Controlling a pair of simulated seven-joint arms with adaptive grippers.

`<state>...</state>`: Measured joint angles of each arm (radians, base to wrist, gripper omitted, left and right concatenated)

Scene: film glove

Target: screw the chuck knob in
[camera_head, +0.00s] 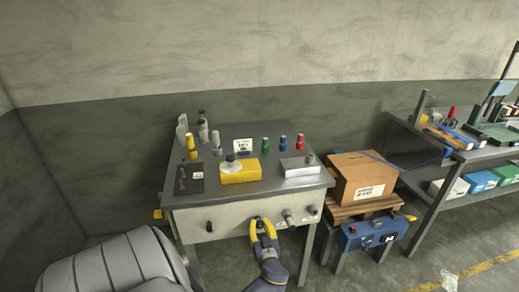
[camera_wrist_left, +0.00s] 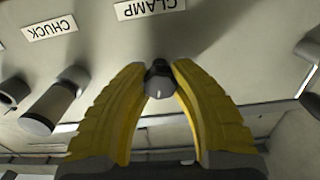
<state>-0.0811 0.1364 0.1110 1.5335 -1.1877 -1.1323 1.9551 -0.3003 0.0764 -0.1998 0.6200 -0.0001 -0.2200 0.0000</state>
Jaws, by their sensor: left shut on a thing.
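My left gripper (camera_head: 263,222) has yellow fingers and is at the front panel (camera_head: 232,217) of the grey workbench. In the left wrist view, which is upside down, its fingertips (camera_wrist_left: 158,76) are closed on a small dark knob (camera_wrist_left: 160,88) with a pale mark. The label nearest that knob reads CLAMP (camera_wrist_left: 148,8). The label reading CHUCK (camera_wrist_left: 50,27) is near a grey cylindrical chuck knob (camera_wrist_left: 50,108), beside and apart from the fingers. In the head view the chuck knob (camera_head: 288,216) appears just right of my gripper. My right gripper is not in view.
Another grey knob (camera_head: 312,210) sits farther right on the panel, and a dark one (camera_head: 210,226) farther left. The bench top holds a yellow box (camera_head: 240,175), bottles and small coloured items.

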